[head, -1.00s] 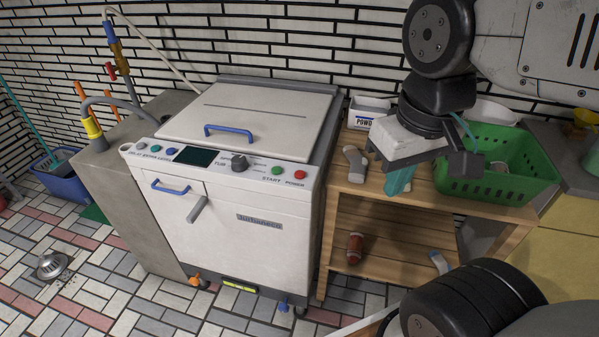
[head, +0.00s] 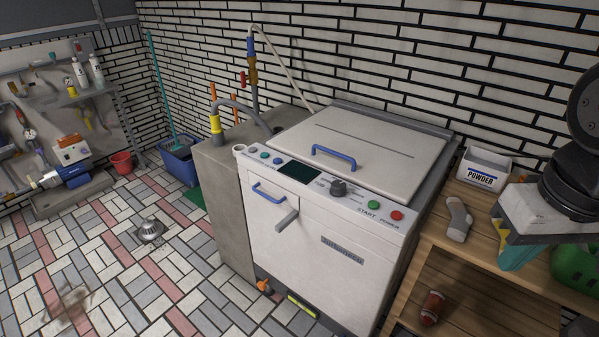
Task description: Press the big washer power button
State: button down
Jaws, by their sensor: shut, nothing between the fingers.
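The big washer (head: 330,230) is a white top-lid machine with a front control panel. Its red power button (head: 397,215) sits at the right end of the panel, above the word POWER. The green start button (head: 373,205) is just left of it. My gripper (head: 512,262) is at the right, over the wooden table, pointing down with its teal fingers together. It is well to the right of the power button and apart from it. Nothing shows between the fingers. The right part of my arm is cut off by the frame edge.
The wooden table (head: 480,265) stands right of the washer, with a grey sock (head: 457,218), a powder box (head: 484,168) and a green basket (head: 577,270). A red-brown bottle (head: 432,308) lies on its lower shelf. Tiled floor (head: 150,275) is open at the left.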

aim_at(396, 215)
jog(key=z, duration=1.95)
jog(key=k, duration=1.2)
jog(key=u, duration=1.35)
jog(key=i, duration=0.5)
jog(key=z, duration=0.05)
